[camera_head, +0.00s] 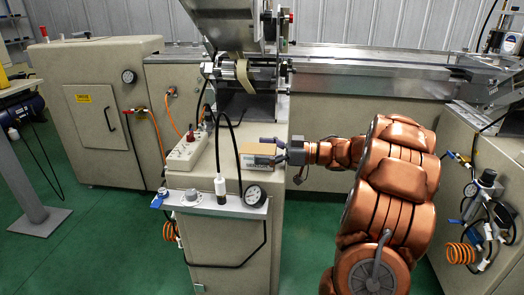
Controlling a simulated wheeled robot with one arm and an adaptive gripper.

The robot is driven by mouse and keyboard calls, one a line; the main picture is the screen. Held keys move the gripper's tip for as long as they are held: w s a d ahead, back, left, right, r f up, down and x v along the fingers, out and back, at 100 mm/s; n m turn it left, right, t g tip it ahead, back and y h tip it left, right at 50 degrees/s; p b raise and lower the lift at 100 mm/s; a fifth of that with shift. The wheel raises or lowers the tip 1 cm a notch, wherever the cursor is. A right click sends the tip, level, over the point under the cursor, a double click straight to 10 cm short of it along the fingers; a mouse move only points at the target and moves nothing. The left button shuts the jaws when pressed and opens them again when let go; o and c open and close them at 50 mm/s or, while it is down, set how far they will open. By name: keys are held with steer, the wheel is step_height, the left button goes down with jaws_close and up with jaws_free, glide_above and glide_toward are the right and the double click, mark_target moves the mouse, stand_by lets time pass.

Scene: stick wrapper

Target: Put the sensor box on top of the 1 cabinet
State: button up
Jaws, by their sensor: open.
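My gripper (280,151) is at the right end of this box, reaching in from the right. Its jaws are open, close to or around the box's end; I cannot tell whether they touch it. The far finger and part of the box's end are hard to make out. No cabinet number is readable, so I cannot tell which cabinet is 1.
A pale switch box (187,151) with cables stands left of the small box. A gauge (254,195) and a black-and-white cylinder (220,188) are at the cabinet's front edge. A larger beige cabinet (106,115) stands at left, another (457,200) at right. Green floor is free at front left.

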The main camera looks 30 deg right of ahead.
steer(key=shift+r, duration=0.1)
steer(key=shift+s+d+r, duration=0.1)
steer(key=p+v, duration=0.2)
steer(key=v, duration=0.9)
steer(key=shift+s+d, duration=0.25)
steer(key=shift+s, duration=0.05)
stand_by(0.3)
